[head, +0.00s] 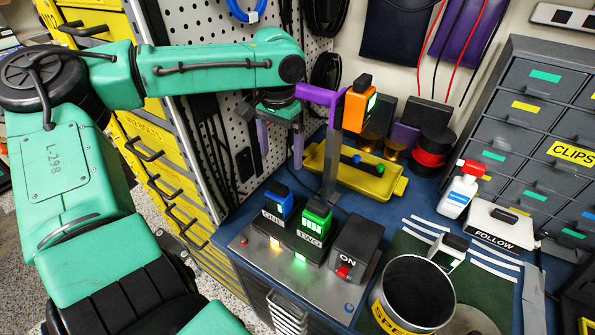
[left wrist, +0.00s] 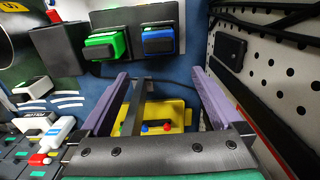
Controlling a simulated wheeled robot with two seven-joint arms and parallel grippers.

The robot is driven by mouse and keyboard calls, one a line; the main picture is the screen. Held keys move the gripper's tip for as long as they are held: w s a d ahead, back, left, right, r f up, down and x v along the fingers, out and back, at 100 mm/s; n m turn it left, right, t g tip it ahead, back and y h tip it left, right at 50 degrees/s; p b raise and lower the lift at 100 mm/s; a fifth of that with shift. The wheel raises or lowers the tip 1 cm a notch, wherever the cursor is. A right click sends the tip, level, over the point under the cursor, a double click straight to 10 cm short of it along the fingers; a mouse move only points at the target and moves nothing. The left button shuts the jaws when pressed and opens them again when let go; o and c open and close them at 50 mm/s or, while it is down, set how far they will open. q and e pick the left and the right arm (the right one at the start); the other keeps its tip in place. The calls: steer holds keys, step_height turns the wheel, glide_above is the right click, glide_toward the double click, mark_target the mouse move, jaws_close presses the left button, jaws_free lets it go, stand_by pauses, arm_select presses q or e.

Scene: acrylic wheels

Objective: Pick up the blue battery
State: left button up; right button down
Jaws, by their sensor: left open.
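The blue battery (head: 278,203) stands upright in the left slot of the dark charger (head: 250,240), beside a green battery (head: 315,218) in the slot to its right. In the left wrist view the blue battery (left wrist: 158,41) also shows, beyond the fingertips and roughly centred between them. My left gripper (head: 281,145) is open and empty, with purple fingers pointing down, above and behind the blue battery and apart from it. Its two fingers also show in the left wrist view (left wrist: 158,76). My right gripper is not in view.
A post with a purple bracket (head: 318,94) and an orange battery (head: 356,108) stands right of my left gripper. A yellow tray (head: 383,188) lies behind. A black box with a red switch (head: 352,245) and a dark bin (head: 415,290) stand right of the charger. A pegboard (head: 180,130) rises at left.

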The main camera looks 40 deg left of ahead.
mark_target(279, 196)
arm_select(q)
steer(key=f, duration=0.2)
steer(key=s+f, duration=0.1)
steer(key=f, duration=0.2)
steer(key=s+f+p, duration=0.1)
steer(key=f, duration=0.2)
steer(key=shift+s, duration=0.1)
steer(key=f, duration=0.1)
steer(key=f+p, duration=0.1)
steer(key=f, duration=0.3)
steer(key=shift+w+d+f, duration=0.1)
steer(key=shift+w+f, duration=0.15)
steer(key=shift+w, duration=0.05)
steer(key=shift+f, duration=0.15)
steer(key=shift+c, duration=0.3)
jaws_close()
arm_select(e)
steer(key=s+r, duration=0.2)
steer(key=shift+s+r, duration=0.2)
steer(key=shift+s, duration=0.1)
